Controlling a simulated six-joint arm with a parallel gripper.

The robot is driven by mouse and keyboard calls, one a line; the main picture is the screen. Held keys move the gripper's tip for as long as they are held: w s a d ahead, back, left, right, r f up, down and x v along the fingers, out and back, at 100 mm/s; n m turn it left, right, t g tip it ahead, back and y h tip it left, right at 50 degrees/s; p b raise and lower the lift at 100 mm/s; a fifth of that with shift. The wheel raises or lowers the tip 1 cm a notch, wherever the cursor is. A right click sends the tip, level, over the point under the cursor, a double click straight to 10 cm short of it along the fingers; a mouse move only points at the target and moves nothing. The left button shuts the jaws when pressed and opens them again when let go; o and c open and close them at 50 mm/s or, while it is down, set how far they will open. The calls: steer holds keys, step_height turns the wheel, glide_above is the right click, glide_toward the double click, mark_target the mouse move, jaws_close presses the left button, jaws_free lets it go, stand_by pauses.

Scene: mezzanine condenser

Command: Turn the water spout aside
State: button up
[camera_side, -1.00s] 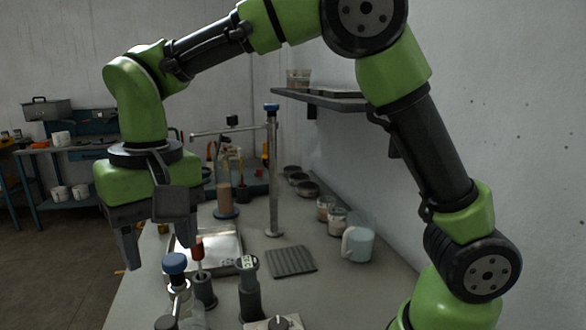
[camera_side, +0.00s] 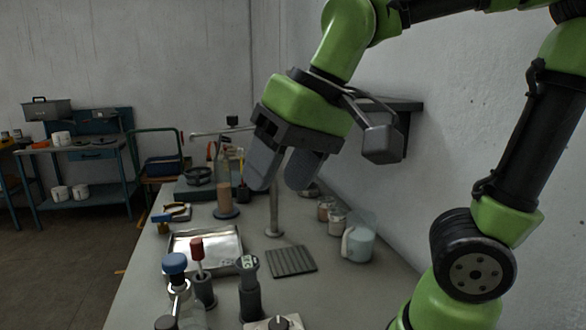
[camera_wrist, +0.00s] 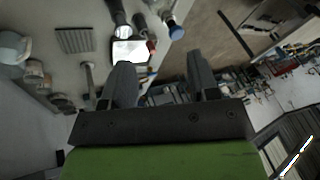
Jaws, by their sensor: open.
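The water spout is a slim grey post (camera_side: 274,212) standing on the bench, with a thin horizontal arm (camera_side: 218,132) reaching left near its top. My gripper (camera_side: 280,183) is open and empty and tilted downward. In the side view it covers the upper post and the right part of the spout arm. In the wrist view the post (camera_wrist: 90,80) shows just left of the left finger, not between the fingers (camera_wrist: 160,75). I cannot tell whether anything touches.
A pale mug (camera_side: 358,243) and jars stand right. A wall shelf (camera_side: 412,105) is behind my gripper.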

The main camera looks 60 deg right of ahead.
steer(key=shift+s+d, duration=0.3)
steer(key=shift+s, duration=0.3)
